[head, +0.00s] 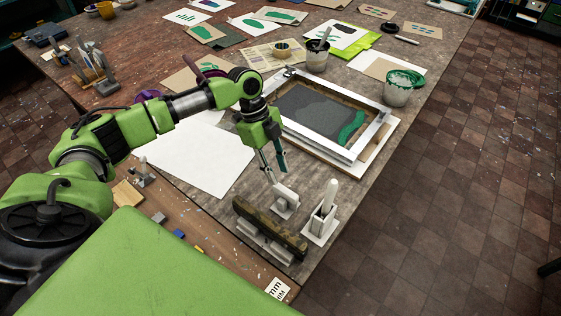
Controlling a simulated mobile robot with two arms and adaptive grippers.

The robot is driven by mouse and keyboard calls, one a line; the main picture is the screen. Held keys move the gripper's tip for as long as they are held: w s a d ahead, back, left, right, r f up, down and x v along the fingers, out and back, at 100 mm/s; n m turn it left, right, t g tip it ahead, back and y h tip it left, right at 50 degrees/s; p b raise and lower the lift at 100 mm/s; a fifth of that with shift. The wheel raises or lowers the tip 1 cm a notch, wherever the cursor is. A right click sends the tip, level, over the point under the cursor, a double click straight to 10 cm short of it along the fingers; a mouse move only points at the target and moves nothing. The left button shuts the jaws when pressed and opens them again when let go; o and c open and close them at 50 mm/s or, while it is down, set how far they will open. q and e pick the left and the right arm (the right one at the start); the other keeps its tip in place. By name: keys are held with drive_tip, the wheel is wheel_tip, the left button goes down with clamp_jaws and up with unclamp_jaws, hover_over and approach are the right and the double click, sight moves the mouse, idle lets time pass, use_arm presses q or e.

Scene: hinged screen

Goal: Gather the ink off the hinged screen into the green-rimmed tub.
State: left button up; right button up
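The hinged screen (375,133) lies flat on the table, a white frame around dark grey mesh. A band of green ink (352,128) lies along the mesh's right side. The green-rimmed tub (397,96) stands behind the screen to the right, with green around its rim. My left gripper (278,177) points down in front of the screen, its fingers apart and empty. It is just above the pale handle (286,197) of a squeegee with a dark wooden bar (268,227); whether it touches is unclear. My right gripper is out of view.
A white holder (322,224) with an upright pale handle stands right of the squeegee. A white sheet (192,152) lies left of the screen. A grey pot (317,60) and tape roll (283,47) stand behind it. Printed sheets cover the far table.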

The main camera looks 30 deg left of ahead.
sight(284, 189)
use_arm(q)
drive_tip(key=b+x, duration=0.2)
drive_tip(key=x, duration=0.1)
drive_tip(key=shift+s+f, duration=0.1)
drive_tip(key=shift+f, duration=0.1)
drive_tip(key=b+x, duration=0.3)
drive_tip(key=shift+w+f, duration=0.15)
drive_tip(key=shift+w, duration=0.05)
drive_tip(key=shift+d+f+b, duration=0.1)
drive_tip(key=shift+f+b, duration=0.2)
drive_tip(key=shift+b, duration=0.25)
drive_tip(key=shift+s+d+f+b, duration=0.15)
drive_tip(key=shift+f+b, duration=0.2)
drive_tip(key=shift+b, duration=0.05)
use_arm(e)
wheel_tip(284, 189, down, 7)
use_arm(q)
drive_tip(key=shift+r+p, duration=0.35)
drive_tip(key=c, duration=0.6)
clamp_jaws()
drive_tip(key=shift+o, duration=0.6)
unclamp_jaws()
clamp_jaws()
drive_tip(key=shift+r+p, duration=2.45)
drive_tip(key=shift+r, duration=0.05)
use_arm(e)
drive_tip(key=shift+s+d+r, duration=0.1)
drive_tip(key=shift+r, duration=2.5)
